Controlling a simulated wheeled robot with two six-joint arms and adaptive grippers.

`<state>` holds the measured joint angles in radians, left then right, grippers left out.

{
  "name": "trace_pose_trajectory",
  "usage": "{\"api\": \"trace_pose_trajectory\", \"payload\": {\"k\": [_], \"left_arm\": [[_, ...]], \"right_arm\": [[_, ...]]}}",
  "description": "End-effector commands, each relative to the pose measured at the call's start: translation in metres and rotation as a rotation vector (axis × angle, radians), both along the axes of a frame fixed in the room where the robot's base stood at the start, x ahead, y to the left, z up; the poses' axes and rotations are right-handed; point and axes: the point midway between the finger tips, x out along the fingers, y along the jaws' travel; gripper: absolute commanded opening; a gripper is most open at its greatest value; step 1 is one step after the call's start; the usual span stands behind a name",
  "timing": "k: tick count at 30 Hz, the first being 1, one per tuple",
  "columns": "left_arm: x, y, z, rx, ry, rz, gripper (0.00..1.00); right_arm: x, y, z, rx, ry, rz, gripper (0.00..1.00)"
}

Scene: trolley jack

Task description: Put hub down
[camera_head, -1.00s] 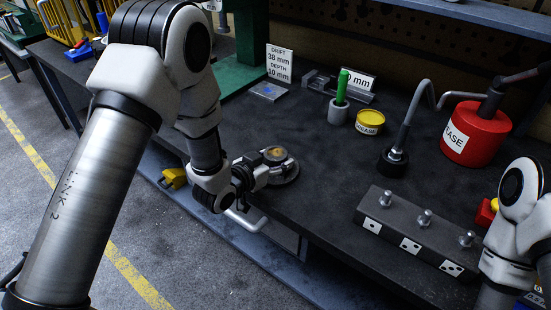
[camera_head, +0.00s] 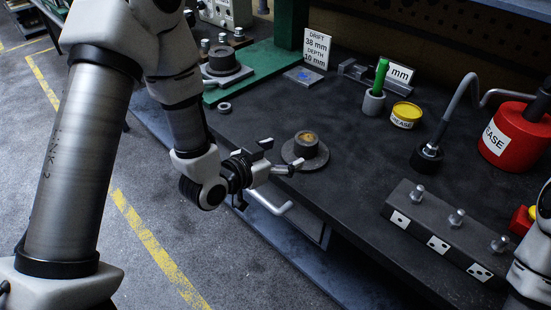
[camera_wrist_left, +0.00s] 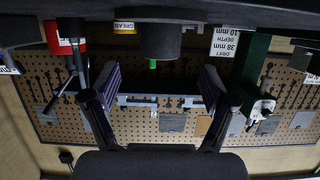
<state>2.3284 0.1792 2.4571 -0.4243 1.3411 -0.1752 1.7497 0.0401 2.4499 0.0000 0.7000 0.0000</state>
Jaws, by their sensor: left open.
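The hub (camera_head: 306,146), a dark round flange with a raised boss and a brownish top, stands upright on the dark bench top near its front edge. My left gripper (camera_head: 279,157) is open just to the left of the hub, with its fingers pointing toward it; a small gap seems to show. In the left wrist view, which is upside down, the hub (camera_wrist_left: 152,42) is a dark cylinder beyond the open fingers, with nothing between the fingertips (camera_wrist_left: 158,76). My right gripper is out of view; only part of that arm shows at the right edge.
A block with several studs (camera_head: 440,230) lies to the right. A red grease can (camera_head: 515,135), a yellow grease tin (camera_head: 405,115) and a green-handled tool in a cup (camera_head: 374,100) stand behind. A green press (camera_head: 262,70) and a small ring (camera_head: 224,108) are at back left.

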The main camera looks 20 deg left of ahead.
Motion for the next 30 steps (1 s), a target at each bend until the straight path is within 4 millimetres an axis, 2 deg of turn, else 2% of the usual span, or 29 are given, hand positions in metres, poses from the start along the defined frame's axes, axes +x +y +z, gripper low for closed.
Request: {"api": "trace_pose_trajectory", "payload": {"k": [1, 3, 11, 13, 14, 17, 18, 20, 21, 22, 24, 27, 30], "left_arm": [[-0.008, 0.003, 0.010, -0.004, 0.007, 0.001, 0.84], [-0.017, 0.006, 0.012, -0.003, 0.005, 0.001, 0.84], [-0.026, 0.009, 0.008, 0.002, 0.003, -0.001, 0.84], [-0.029, 0.010, -0.004, 0.007, 0.041, 0.003, 0.84], [-0.033, 0.010, -0.016, 0.013, 0.081, 0.009, 0.84], [-0.060, 0.014, -0.081, 0.049, 0.314, 0.043, 0.84], [-0.081, 0.017, -0.115, 0.067, 0.446, 0.068, 0.84], [-0.120, 0.024, -0.164, 0.097, 0.654, 0.116, 0.84], [-0.150, 0.028, -0.191, 0.117, 0.791, 0.153, 0.84], [-0.172, 0.032, -0.208, 0.132, 0.885, 0.183, 0.84], [-0.219, 0.038, -0.237, 0.160, 1.072, 0.246, 0.84], [-0.261, 0.043, -0.254, 0.186, 1.229, 0.312, 0.84], [-0.273, 0.045, -0.258, 0.192, 1.273, 0.332, 0.84]], "right_arm": [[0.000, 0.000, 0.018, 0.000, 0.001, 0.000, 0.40], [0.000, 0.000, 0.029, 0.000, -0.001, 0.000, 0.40], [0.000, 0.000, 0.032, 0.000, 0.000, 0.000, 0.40], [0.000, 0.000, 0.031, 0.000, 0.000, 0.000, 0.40], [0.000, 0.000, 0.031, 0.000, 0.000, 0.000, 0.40], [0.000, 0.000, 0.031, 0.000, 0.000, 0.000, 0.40], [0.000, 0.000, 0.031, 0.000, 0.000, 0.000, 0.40], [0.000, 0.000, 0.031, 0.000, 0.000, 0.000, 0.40], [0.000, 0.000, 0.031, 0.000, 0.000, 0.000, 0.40], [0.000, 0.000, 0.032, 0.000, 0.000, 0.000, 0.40], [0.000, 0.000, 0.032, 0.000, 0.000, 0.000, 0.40], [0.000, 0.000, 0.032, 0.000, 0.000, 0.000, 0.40], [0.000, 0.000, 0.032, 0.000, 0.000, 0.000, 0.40]]}}
